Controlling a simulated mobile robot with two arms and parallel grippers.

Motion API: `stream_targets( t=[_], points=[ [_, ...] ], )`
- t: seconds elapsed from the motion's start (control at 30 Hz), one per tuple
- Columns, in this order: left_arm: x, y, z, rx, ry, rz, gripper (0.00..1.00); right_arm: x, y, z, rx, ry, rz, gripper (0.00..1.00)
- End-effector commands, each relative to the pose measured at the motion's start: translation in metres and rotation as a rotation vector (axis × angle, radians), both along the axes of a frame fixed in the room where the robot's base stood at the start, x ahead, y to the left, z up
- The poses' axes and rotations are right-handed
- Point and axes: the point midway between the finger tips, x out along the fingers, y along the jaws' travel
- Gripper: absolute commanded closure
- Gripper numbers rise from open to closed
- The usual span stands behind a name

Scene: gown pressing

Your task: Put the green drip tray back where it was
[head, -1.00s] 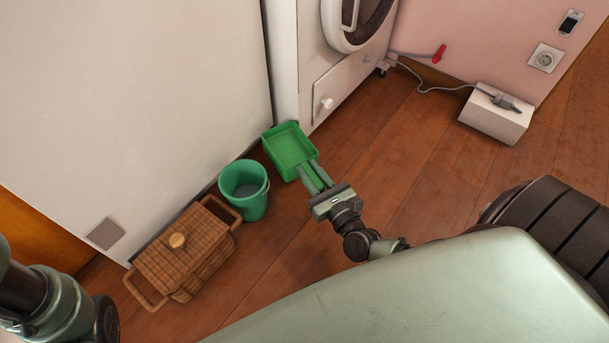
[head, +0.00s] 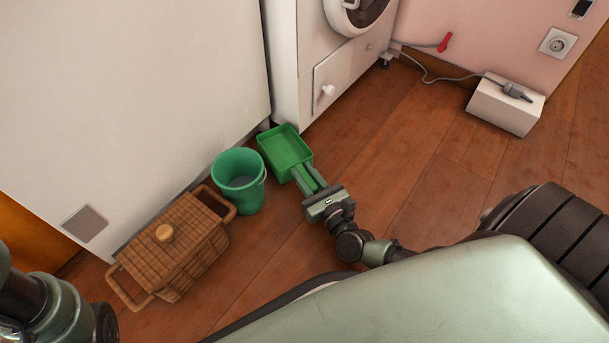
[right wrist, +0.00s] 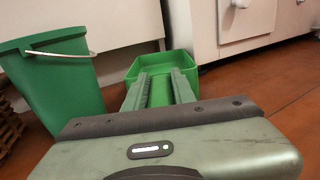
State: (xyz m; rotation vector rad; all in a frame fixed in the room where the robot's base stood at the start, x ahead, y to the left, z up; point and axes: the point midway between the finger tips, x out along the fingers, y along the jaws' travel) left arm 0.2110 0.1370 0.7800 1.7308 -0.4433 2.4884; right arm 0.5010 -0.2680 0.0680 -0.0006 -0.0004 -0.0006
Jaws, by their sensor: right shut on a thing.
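The green drip tray (head: 285,146) is a shallow rectangular tray near the front corner of the white machine, right of the bucket. My right gripper (head: 308,180) is shut on the tray's near edge. In the right wrist view the fingers reach forward to the tray (right wrist: 163,66); whether it touches the floor is hard to tell. My left arm shows at the lower left, but its gripper is out of view.
A green bucket (head: 239,182) stands close left of the tray, with a wicker basket (head: 170,248) beyond it. The white machine (head: 310,80) has a small lower door. A white box (head: 505,106) with a plug lies at the right wall. The floor (head: 410,150) between is clear.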

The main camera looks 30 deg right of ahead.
Motion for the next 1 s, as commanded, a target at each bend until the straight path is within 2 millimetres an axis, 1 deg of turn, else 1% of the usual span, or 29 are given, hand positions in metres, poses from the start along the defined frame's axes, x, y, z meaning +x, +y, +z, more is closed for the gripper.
stream_targets(
  t=[0.13,0.17,0.2,0.23,0.57,0.63,0.77,1.0],
  points=[
    [0.000,0.000,0.001,0.000,0.000,0.000,1.00,0.000,0.000,-0.001,0.000,-0.001,-0.001,1.00],
    [0.000,0.000,0.001,-0.001,-0.001,0.001,1.00,0.000,0.000,-0.001,0.000,0.001,0.000,0.66],
    [0.000,0.000,0.001,-0.001,-0.001,0.001,1.00,0.000,0.000,-0.001,0.000,0.001,0.000,0.55],
    [0.000,0.000,0.001,-0.001,-0.001,0.001,1.00,0.000,0.000,-0.001,0.000,0.000,0.000,0.53],
    [-0.001,0.000,0.001,0.000,-0.003,0.001,1.00,0.000,0.000,0.001,0.000,0.000,0.000,0.53],
    [-0.001,0.000,0.005,0.000,-0.004,0.000,1.00,-0.006,0.000,0.001,-0.001,0.002,0.000,0.53],
    [-0.001,0.000,0.015,0.000,-0.004,0.000,1.00,-0.027,0.000,0.003,-0.002,0.004,0.001,0.53],
    [-0.001,0.000,0.037,0.000,-0.004,0.000,1.00,-0.079,0.000,0.003,-0.002,0.005,0.001,0.53]
  ],
)
